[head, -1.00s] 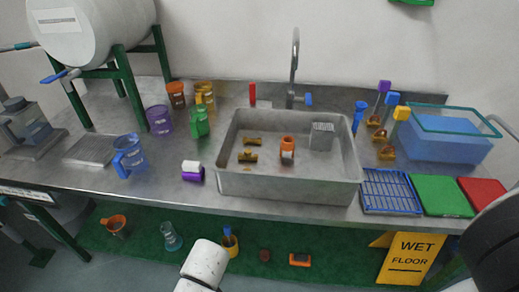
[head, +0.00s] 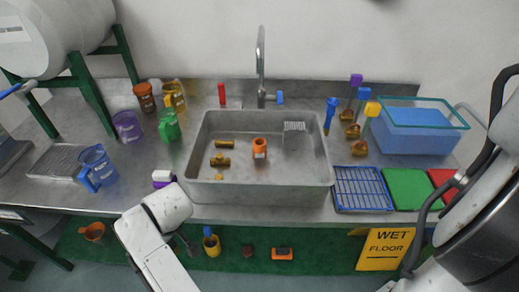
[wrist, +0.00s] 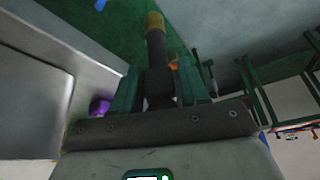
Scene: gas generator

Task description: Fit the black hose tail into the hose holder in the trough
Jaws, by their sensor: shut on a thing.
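In the wrist view my gripper (wrist: 157,82) is shut on a dark, upright-looking piece with a yellow-brown end (wrist: 154,22), apparently the black hose tail. Its lower part is hidden between the green fingers. In the head view my gripper is not clear behind my white arm. A blue tank with a teal rim (head: 441,99) stands at the right of the bench; a steel sink (head: 265,194) is in the middle. I cannot tell which is the trough. No hose holder can be made out for sure.
In the sink lie an orange fitting (head: 260,147), brass fittings (head: 220,161) and a grey ribbed block (head: 295,136). A blue jug (head: 98,166) stands left; a blue rack (head: 361,190) and green board (head: 410,189) lie right. A yellow wet-floor sign (head: 385,250) stands in front.

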